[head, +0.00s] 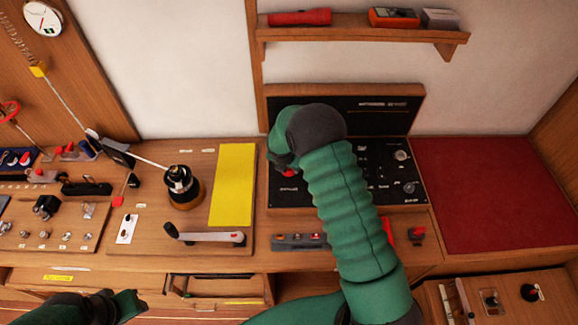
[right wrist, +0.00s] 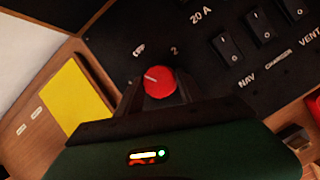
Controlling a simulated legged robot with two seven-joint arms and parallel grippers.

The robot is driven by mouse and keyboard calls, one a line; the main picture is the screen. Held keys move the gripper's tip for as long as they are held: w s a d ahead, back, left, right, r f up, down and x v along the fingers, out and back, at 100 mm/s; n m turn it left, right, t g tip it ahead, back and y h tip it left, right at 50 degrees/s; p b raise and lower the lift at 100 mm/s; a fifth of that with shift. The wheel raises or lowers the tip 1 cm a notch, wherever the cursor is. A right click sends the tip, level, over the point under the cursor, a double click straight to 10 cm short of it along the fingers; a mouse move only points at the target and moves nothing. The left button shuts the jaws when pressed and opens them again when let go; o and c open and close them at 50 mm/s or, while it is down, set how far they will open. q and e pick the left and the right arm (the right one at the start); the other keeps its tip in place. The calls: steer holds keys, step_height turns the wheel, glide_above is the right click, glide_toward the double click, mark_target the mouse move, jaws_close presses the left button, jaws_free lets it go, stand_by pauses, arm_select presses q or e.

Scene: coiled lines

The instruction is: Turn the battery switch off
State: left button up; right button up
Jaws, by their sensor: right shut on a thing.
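The battery switch is a round red knob with a white pointer line; it shows in the right wrist view (right wrist: 158,84) on a black panel (right wrist: 120,30). The labels OFF and 2 are printed beyond it. The pointer line slants to the upper left, left of the OFF label. My right gripper (right wrist: 157,90) is shut on the knob, one dark finger on each side. In the head view a small bit of the red knob (head: 288,173) shows below my green right hand, which hides the fingers. My left gripper (head: 120,302) is at the lower left, away from the panel; its jaw gap is unclear.
Rocker switches (right wrist: 262,27) are right of the knob in the wrist view. A yellow sheet (head: 233,185) lies left of the panel, a red mat (head: 490,195) right of it. A black winch-like drum (head: 179,185) and a crank handle (head: 205,236) stand on the left board.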

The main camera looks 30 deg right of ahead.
steer(key=shift+f+m, duration=0.1)
steer(key=shift+m, duration=0.2)
steer(key=m, duration=0.1)
steer(key=m+g, duration=0.1)
steer(key=shift+w+a+m+h+b, duration=0.1)
steer(key=shift+a+m+h+b, duration=0.2)
steer(key=shift+h+b, duration=0.1)
steer(key=m+g, duration=0.1)
steer(key=m, duration=0.1)
steer(key=shift+w+m+b, duration=0.1)
steer(key=shift+m+b, duration=0.2)
steer(key=shift+b, duration=0.05)
steer(key=m+g+b, duration=0.1)
steer(key=m+g, duration=0.1)
steer(key=m, duration=0.2)
steer(key=shift+w+m+b, duration=0.15)
steer(key=shift+m+b, duration=0.15)
steer(key=shift+b, duration=0.05)
steer(key=shift+d, duration=0.1)
steer(key=o, duration=1.4)
steer(key=shift+c, duration=0.2)
